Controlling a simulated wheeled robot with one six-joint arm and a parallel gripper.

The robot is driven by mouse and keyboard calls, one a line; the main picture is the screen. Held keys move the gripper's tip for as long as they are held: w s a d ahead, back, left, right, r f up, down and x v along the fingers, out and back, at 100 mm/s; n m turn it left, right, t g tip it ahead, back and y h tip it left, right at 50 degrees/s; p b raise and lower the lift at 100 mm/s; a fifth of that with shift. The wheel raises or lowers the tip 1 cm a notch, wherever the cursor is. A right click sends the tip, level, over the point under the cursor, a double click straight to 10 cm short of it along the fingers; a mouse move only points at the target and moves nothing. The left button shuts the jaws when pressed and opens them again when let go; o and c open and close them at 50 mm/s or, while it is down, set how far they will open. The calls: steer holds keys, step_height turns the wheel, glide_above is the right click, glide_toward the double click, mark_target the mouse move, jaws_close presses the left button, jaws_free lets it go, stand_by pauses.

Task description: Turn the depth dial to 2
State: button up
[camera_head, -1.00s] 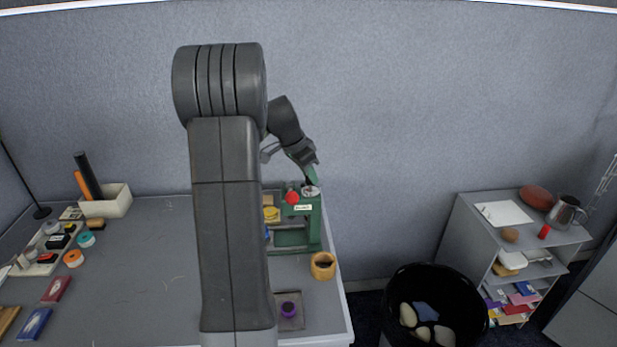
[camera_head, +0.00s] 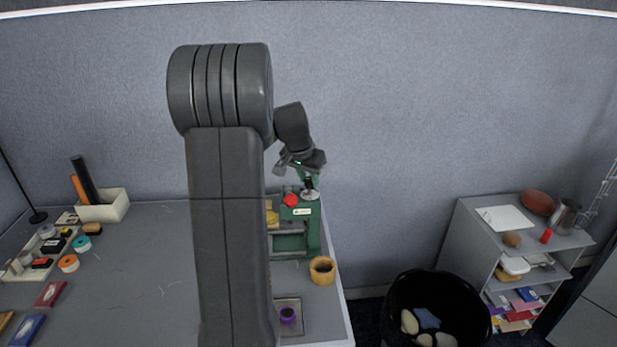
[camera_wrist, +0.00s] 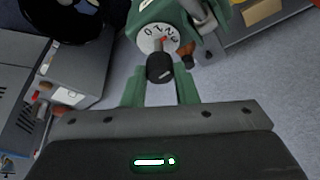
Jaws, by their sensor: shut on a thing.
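The green press-like machine (camera_head: 314,235) stands at the table's right end, with a red knob (camera_head: 291,200) and a white label on its front. Its white depth dial (camera_head: 310,195) is on top at the right. In the wrist view the dial (camera_wrist: 149,41) shows dark numerals and a small red mark near its middle; which numeral the mark meets is unclear. A black knob (camera_wrist: 159,68) stands up from the dial. My gripper (camera_wrist: 160,80) is shut on this black knob, with one green finger on each side. My arm hides part of the machine's left side.
A wooden cup (camera_head: 323,270) and a tray (camera_head: 299,325) with a purple item stand in front of the machine. A black bin (camera_head: 390,300) and a grey shelf (camera_head: 468,222) are to the right. Stationery lies at the table's left; the middle left is bare.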

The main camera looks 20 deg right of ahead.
steer(key=o, duration=1)
steer(key=shift+r, duration=0.1)
steer(key=b+v, duration=0.1)
steer(key=v, duration=1.2)
steer(key=shift+s+a+r, duration=0.1)
steer(key=shift+r, duration=0.2)
steer(key=shift+f, duration=0.1)
steer(key=p+x, duration=0.1)
steer(key=x, duration=1.2)
steer(key=shift+f, duration=0.3)
steer(key=shift+r, duration=0.1)
